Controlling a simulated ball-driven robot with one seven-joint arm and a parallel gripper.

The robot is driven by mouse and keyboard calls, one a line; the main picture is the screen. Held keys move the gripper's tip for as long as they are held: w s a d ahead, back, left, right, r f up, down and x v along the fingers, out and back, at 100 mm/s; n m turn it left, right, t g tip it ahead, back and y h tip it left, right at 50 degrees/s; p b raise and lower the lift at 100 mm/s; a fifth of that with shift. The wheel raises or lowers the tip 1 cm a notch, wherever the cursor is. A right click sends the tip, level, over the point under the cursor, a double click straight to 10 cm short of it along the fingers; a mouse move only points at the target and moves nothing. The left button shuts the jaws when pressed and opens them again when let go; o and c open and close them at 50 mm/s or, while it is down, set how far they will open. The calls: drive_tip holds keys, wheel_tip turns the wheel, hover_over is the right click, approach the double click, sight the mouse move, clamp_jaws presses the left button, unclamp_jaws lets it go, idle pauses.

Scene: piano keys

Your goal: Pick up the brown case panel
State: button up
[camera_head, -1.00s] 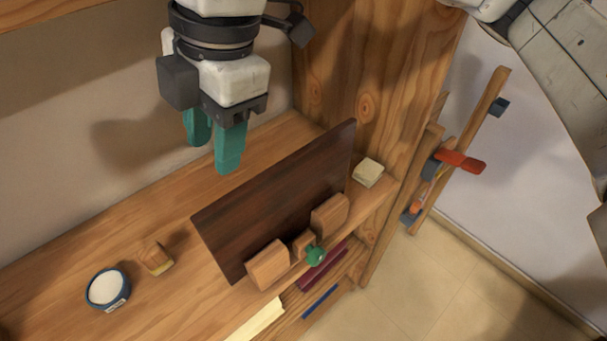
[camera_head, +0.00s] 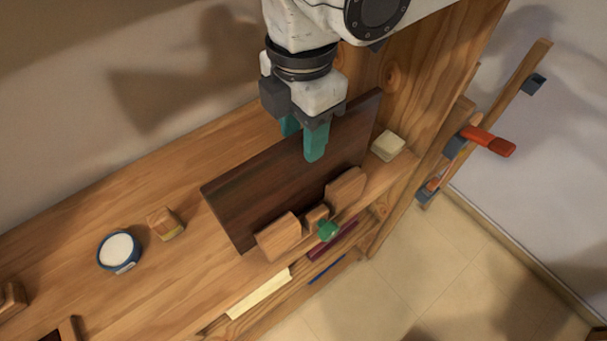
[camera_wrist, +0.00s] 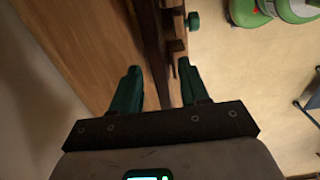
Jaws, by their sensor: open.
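The brown case panel (camera_head: 255,190) is a dark, flat rectangular board standing on edge on the wooden bench, behind wooden blocks (camera_head: 280,236) with a green knob (camera_head: 327,230). My gripper (camera_head: 303,142) is open and points down at the panel's upper part, one teal finger in front of it and the other mostly behind my gripper's body. In the wrist view the panel (camera_wrist: 152,45) shows nearly edge-on, in line with the gap between the open fingers (camera_wrist: 158,70). No contact is visible. Part of the panel's top edge is hidden by my gripper.
A blue-rimmed round tin (camera_head: 119,251) and a small wooden block (camera_head: 165,223) sit left on the bench. A pale block (camera_head: 388,146) lies right of the panel, near the wooden side wall (camera_head: 440,90). An orange-handled tool (camera_head: 487,140) hangs further right.

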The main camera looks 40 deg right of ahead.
sight(303, 179)
wheel_tip(303, 179, down, 3)
drive_tip(key=shift+d+f, duration=0.1)
clamp_jaws()
idle(0.5)
idle(1.0)
